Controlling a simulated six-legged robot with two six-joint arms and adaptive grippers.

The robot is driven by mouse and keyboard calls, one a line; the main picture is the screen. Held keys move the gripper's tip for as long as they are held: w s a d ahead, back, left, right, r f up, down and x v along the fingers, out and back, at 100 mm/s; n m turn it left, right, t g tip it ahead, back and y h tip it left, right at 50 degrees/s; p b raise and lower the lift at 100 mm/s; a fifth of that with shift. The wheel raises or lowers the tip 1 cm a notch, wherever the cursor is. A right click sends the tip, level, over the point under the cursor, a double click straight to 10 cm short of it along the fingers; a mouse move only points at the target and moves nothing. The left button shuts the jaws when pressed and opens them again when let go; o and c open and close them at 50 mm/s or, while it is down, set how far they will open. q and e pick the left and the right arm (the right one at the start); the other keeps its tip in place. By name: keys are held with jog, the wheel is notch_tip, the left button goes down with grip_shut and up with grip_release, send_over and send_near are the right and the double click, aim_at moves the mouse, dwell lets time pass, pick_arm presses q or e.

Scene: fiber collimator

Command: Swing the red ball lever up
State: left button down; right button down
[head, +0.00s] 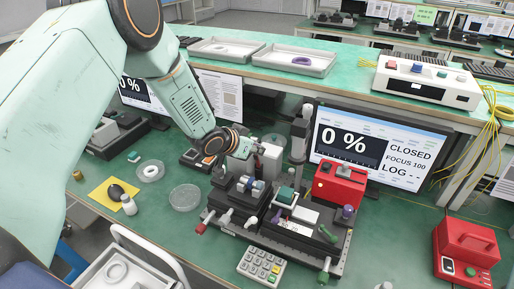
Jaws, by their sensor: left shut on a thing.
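My left arm comes in from the left, and its gripper (241,148) is shut beside a light grey block (271,160) behind the black bench fixture (243,200). The fingers are small and dark here and hide what they hold. A separate red-ended knob (200,229) sticks out at the fixture's front left. The monitor (369,146) reads 0 %, CLOSED, FOCUS 100 and LOG -. My right gripper is not in view.
A red box (340,185) stands right of the fixture, and a grey post (300,133) stands behind it. A keypad (261,266) lies in front. Clear dishes (185,198) and a yellow sheet (113,193) lie left. Another red device (466,243) sits at the right.

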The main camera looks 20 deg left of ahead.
pick_arm(q)
jog(key=shift+w+a+r, duration=0.1)
jog(key=shift+w+r, duration=0.25)
jog(key=shift+r, duration=0.1)
jog(key=c, duration=1.6)
grip_release()
jog(key=shift+c, duration=0.2)
jog(key=o, duration=0.5)
jog(key=shift+s+a+f, duration=0.1)
jog(key=shift+s+a, duration=0.05)
jog(key=shift+s, duration=0.2)
jog(key=shift+c, duration=0.2)
jog(key=shift+f, duration=0.1)
jog(key=v, duration=1.2)
jog(key=shift+c, duration=0.6)
